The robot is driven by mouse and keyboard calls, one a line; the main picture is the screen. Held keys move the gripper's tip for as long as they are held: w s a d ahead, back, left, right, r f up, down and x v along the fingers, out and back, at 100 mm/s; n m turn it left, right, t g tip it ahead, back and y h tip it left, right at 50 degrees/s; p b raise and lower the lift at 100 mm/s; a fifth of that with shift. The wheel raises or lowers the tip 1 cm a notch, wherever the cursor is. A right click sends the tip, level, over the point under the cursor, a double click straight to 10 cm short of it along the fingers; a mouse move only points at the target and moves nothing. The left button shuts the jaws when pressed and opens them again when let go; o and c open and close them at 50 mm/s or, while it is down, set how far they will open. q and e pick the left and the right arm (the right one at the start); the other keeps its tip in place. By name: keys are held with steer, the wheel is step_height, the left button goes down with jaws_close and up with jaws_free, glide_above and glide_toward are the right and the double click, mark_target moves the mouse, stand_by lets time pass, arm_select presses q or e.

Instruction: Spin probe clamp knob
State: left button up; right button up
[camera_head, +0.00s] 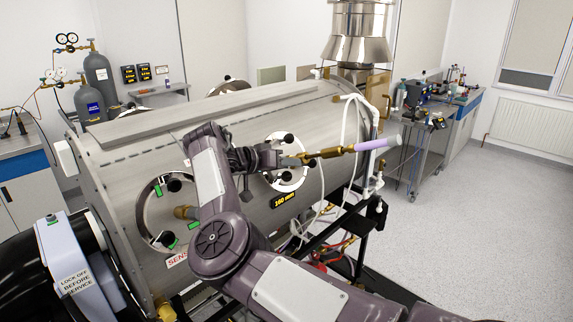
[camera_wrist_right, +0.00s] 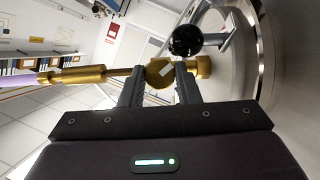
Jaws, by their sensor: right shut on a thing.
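The probe (camera_head: 340,150) sticks out to the right from the round port (camera_head: 287,178) on the steel chamber. It has a brass body and a lavender grip (camera_head: 378,144). My right gripper (camera_head: 284,160) is at this port, in front of the probe's chamber end. In the right wrist view, my right gripper (camera_wrist_right: 160,80) has its two fingers on either side of a round brass clamp knob (camera_wrist_right: 160,71) with a pale mark, and is shut on it. The brass probe rod (camera_wrist_right: 92,75) runs left from there. My left gripper is not in view.
A black ball knob (camera_wrist_right: 186,40) on the port rim is close above the fingers. A second port (camera_head: 155,214) is at the left. White hoses (camera_head: 345,125) and a frame stand right of the probe. The floor (camera_head: 480,215) at the right is clear.

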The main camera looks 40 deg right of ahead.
steer(key=shift+s+f+m+t+b, duration=0.15)
steer(key=shift+m+t+b, duration=0.35)
steer(key=shift+m+b, duration=0.4)
steer(key=shift+s+m+t+b, duration=0.15)
steer(key=shift+m+t+b, duration=1.8)
steer(key=shift+b, duration=2.25)
steer(key=shift+s+m+t+b, duration=0.15)
steer(key=shift+m+t+b, duration=1.1)
steer(key=shift+m+b, duration=2.15)
steer(key=shift+n+b, duration=0.75)
steer(key=shift+b, duration=0.05)
steer(key=o, duration=1)
steer(key=shift+c, duration=0.2)
